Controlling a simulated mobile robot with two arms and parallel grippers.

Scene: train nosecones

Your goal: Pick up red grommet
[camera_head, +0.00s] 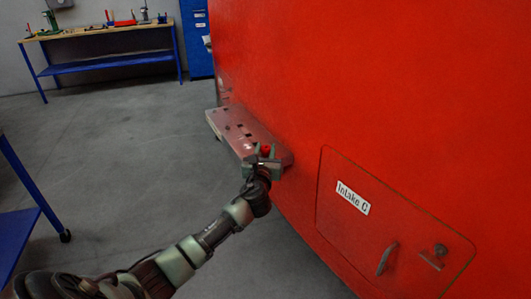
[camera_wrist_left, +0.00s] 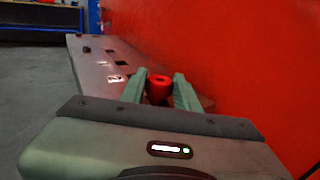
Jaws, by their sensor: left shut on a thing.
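The red grommet (camera_wrist_left: 158,88) is a small red cylinder with a dark hole in its top, seen in the left wrist view between green fingers. It also shows as a small red spot in the head view (camera_head: 266,149). My left gripper (camera_wrist_left: 159,90) is shut on it, at the near end of the step plate; it also shows in the head view (camera_head: 264,153). Whether the grommet touches the plate is hidden by the fingers. My right gripper is in neither view.
The step plate (camera_head: 233,127), with several dark holes, sticks out from the large red nosecone (camera_head: 380,80). A hatch (camera_head: 385,235) labelled "Intake C" has a handle (camera_head: 387,258). A blue-legged workbench (camera_head: 100,27) with tools stands far left. Grey floor (camera_head: 110,145) is clear between.

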